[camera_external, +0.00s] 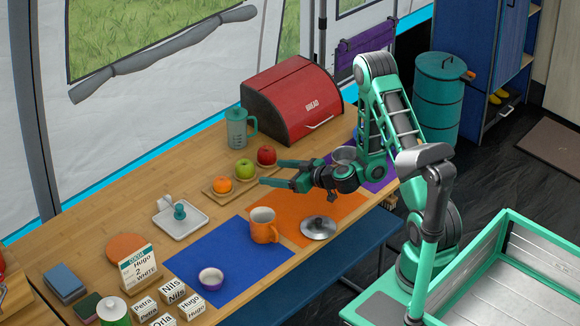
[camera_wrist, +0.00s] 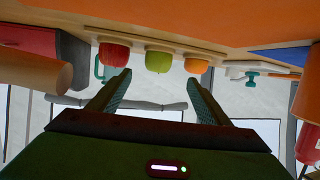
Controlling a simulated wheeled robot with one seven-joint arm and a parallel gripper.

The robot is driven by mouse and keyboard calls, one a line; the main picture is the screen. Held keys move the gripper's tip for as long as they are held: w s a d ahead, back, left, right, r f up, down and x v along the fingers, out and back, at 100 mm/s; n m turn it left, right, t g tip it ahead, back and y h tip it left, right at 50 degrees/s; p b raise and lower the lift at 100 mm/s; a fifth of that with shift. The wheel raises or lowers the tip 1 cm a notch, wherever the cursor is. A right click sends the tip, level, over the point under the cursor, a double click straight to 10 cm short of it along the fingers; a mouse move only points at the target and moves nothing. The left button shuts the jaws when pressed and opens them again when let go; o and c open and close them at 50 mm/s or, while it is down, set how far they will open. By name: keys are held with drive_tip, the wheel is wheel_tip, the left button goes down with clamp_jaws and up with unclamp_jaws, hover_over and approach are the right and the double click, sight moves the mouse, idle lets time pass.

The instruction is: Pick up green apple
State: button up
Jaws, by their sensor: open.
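The green apple (camera_external: 244,168) sits in the middle of a narrow wooden board (camera_external: 211,193), between an orange (camera_external: 222,185) and a red apple (camera_external: 266,155). My gripper (camera_external: 268,173) is open and empty, with its fingers pointing left, close to the front side of the board. In the wrist view, which is upside down, the green apple (camera_wrist: 159,60) appears ahead, between the red apple (camera_wrist: 113,53) and the orange (camera_wrist: 196,65). It lies beyond the fingertips, within the gap between the fingers (camera_wrist: 157,80), and is not touched.
A red bread box (camera_external: 292,98) and a teal jug (camera_external: 239,130) stand behind the fruit. An orange mug (camera_external: 263,226) and a metal lid (camera_external: 318,228) stand on the mats in front. A white tray (camera_external: 181,224) lies left of the board. A metal bowl (camera_external: 345,158) is partly hidden by my arm.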

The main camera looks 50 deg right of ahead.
sight(252, 169)
drive_tip(key=shift+x, duration=5.4)
drive_tip(key=shift+d+r, duration=0.1)
drive_tip(key=shift+d, duration=0.05)
drive_tip(key=c, duration=1.2)
